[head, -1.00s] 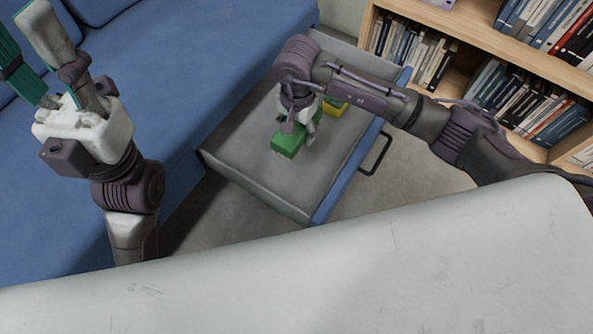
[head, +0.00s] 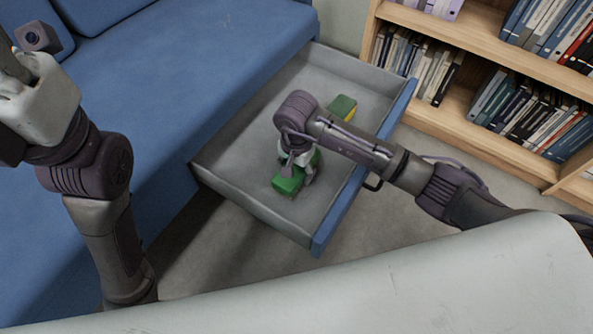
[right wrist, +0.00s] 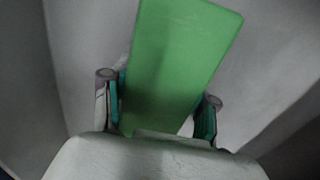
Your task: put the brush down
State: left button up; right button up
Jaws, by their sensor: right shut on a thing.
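The green brush (head: 288,185) is in my right gripper (head: 298,172), over the grey inside of the open drawer (head: 240,155). I cannot tell whether the brush touches the drawer floor. In the right wrist view the brush (right wrist: 180,60) shows as a long flat green block, with the fingers of my right gripper (right wrist: 160,112) shut on its two sides. Its underside is hidden. My left gripper (head: 25,85) is at the far left edge, in front of the sofa, its fingers partly cut off by the frame.
A green and yellow block (head: 342,107) lies in the drawer behind my right gripper. The blue sofa (head: 200,70) stands to the left. A bookshelf (head: 480,60) stands at the right. The drawer's left part is clear.

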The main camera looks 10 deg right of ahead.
jog(key=shift+f, duration=0.15)
jog(key=o, duration=1)
jog(key=shift+r, duration=0.2)
